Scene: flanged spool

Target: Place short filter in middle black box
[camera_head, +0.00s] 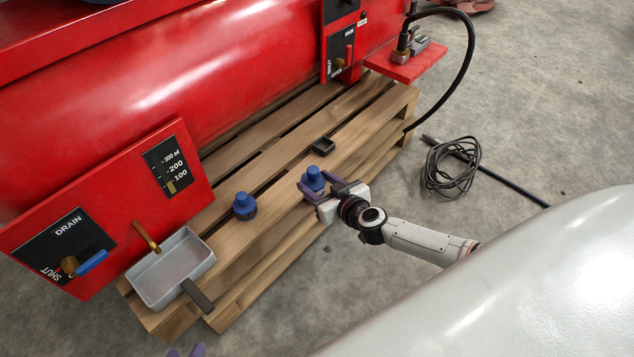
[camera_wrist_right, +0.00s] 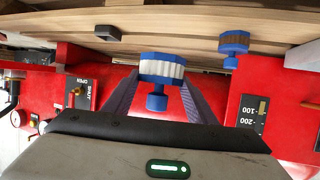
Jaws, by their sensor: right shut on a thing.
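My right gripper (camera_head: 318,190) is shut on a blue-capped filter (camera_head: 314,178) over the wooden pallet. In the right wrist view this filter (camera_wrist_right: 162,70) has a white pleated body and sits between the purple fingers. A second blue filter (camera_head: 244,206) stands on the pallet to the left; in the wrist view it has a brown body (camera_wrist_right: 234,46). A small black box (camera_head: 322,147) lies on the pallet beyond my right gripper. Only purple tips of my left gripper (camera_head: 188,351) show at the bottom edge.
A grey metal tray (camera_head: 170,268) stands at the left under the brass drain spout. The red tank (camera_head: 230,70) with its panels runs behind the pallet (camera_head: 275,245). A coiled black cable (camera_head: 452,165) lies on the floor to the right.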

